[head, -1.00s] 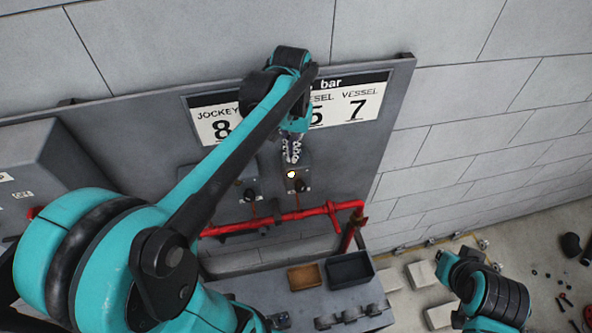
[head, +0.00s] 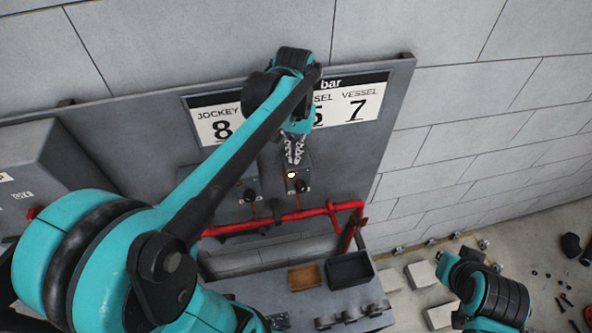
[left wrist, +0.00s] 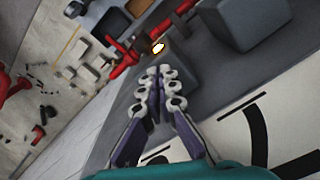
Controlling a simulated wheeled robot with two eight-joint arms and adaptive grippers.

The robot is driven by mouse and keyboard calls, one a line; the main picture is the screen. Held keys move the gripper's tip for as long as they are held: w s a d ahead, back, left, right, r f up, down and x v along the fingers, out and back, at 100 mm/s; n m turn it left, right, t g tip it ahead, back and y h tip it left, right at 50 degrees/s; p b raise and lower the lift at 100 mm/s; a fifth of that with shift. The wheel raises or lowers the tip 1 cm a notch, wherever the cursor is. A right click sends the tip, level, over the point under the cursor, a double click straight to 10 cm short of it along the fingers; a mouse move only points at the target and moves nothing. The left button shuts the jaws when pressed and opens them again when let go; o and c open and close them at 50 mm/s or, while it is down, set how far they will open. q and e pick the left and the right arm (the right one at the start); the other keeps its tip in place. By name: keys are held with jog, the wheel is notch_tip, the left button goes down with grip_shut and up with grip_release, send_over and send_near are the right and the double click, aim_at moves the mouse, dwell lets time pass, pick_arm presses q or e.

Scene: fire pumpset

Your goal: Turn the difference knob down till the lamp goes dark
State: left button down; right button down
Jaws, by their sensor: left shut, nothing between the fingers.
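A grey switch box (head: 307,173) on the wall panel carries a lit lamp (head: 291,175) and a black knob (head: 301,186). The lit lamp also shows in the left wrist view (left wrist: 158,47). My left gripper (head: 293,158) is at the upper end of this box, just above the lamp, with its fingers pointing down. In the left wrist view its fingertips (left wrist: 158,77) are together, with nothing between them. The knob is hard to make out there. I cannot tell whether the fingers touch the box. My right gripper is not in view.
A second box with a black knob (head: 250,195) sits to the left. A red pipe (head: 285,217) runs below. A brown tray (head: 304,277) and a black tray (head: 350,270) rest on the grey ledge. A pressure sign (head: 362,106) hangs above.

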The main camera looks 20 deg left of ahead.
pick_arm(q)
jog(key=shift+s+d, duration=0.1)
jog(key=shift+s, duration=0.15)
jog(key=shift+r, duration=0.15)
notch_tip(320, 180, up, 6)
jog(key=p, duration=0.4)
jog(key=shift+s, duration=0.1)
jog(key=shift+f, duration=0.25)
